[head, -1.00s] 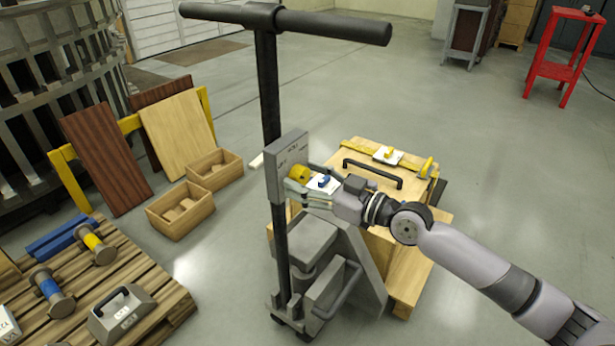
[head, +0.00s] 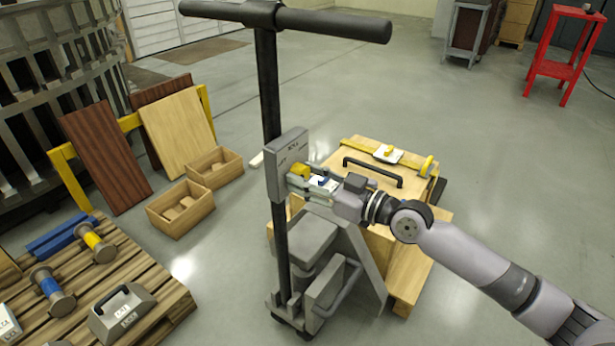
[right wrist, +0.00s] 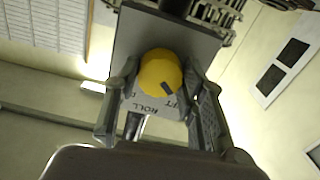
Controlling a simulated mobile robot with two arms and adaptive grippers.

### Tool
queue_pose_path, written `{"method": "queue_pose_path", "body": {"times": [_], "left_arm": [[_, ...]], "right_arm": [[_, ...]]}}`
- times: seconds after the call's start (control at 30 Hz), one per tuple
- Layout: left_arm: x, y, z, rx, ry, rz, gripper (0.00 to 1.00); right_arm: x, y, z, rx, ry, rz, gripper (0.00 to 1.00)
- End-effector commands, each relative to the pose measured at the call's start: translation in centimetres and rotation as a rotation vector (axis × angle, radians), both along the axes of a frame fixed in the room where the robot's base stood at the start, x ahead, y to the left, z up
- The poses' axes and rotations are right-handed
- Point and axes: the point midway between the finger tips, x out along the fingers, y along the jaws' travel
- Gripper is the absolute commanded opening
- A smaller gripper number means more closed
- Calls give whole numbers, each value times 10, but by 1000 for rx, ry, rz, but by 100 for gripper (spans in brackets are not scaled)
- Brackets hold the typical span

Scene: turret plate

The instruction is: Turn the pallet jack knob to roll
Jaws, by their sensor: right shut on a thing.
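The yellow knob (head: 300,171) sits on the grey label plate (head: 282,150) of the pallet jack's handle post. My right gripper (head: 303,182) is shut on the knob. In the right wrist view the knob (right wrist: 160,73) lies between the two fingers, and its dark mark points to the lower right, towards a partly hidden word ending in FT. ROLL shows below the knob there. My left gripper is not in view.
A black T-bar handle (head: 335,25) tops the post. A wooden case (head: 375,208) with a black handle stands behind the jack. A wooden pallet (head: 150,265) with weights lies at the left, near open boxes (head: 180,208).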

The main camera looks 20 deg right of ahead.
Motion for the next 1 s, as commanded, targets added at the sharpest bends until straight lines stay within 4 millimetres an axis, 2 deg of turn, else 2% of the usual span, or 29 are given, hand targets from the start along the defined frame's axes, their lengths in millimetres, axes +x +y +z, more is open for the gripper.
{"method": "queue_pose_path", "body": {"times": [0.37, 0.73, 1.0], "left_arm": [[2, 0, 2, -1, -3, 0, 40], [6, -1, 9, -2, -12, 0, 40], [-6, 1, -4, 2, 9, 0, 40]], "right_arm": [[0, 0, 0, 97, 74, -1, 10], [0, 0, 0, 346, 270, 0, 10], [0, 0, 0, 520, 405, 0, 10]]}}
